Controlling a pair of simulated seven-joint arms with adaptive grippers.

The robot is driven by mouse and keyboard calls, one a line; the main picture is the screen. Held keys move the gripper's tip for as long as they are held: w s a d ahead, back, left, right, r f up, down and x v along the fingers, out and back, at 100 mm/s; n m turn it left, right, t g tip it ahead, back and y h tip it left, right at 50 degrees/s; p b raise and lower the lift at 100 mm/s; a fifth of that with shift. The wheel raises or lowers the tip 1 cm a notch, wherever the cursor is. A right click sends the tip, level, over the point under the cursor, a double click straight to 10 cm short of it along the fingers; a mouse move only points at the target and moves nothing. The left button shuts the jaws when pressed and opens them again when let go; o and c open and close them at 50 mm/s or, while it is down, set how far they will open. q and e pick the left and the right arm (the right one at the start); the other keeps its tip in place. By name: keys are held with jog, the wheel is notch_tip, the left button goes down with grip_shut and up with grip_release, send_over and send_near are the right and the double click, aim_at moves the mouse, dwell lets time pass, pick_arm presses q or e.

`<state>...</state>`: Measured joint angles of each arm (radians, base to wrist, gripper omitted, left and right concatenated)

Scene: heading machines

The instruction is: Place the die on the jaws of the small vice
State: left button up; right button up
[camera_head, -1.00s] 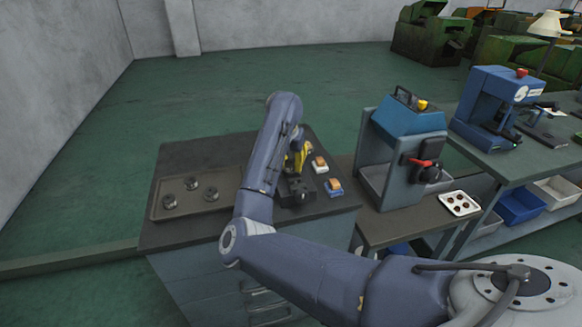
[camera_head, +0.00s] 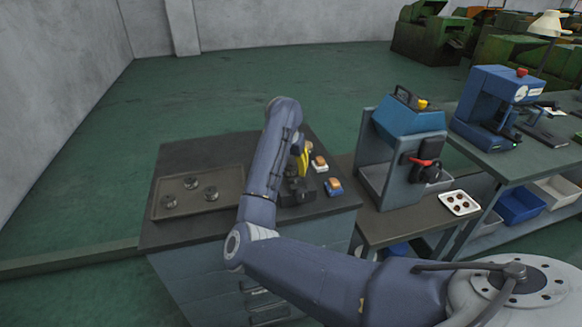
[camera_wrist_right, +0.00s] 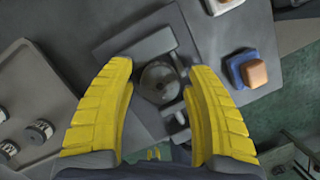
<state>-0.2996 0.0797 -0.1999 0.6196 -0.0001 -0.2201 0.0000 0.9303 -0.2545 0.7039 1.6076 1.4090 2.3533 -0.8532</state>
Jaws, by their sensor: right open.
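A round grey metal die (camera_wrist_right: 158,84) with a centre hole lies on the jaws of the small vice (camera_wrist_right: 150,46) in the right wrist view. In the head view the vice (camera_head: 297,193) stands on the cabinet top, partly hidden by my arm. My right gripper (camera_wrist_right: 162,70) is open, with its yellow fingers apart on either side of the die and a gap to each. In the head view the right gripper (camera_head: 303,161) shows only in part, above the vice. My left gripper is not in view.
A tray (camera_head: 228,201) with three round metal parts lies left on the cabinet top. Two small blocks, one on a white base (camera_head: 320,164) and one on a blue base (camera_head: 334,187), stand right of the vice. A blue-topped machine (camera_head: 408,140) stands further right.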

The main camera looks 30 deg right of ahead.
jog(key=v, duration=1.2)
jog(key=shift+r, duration=0.15)
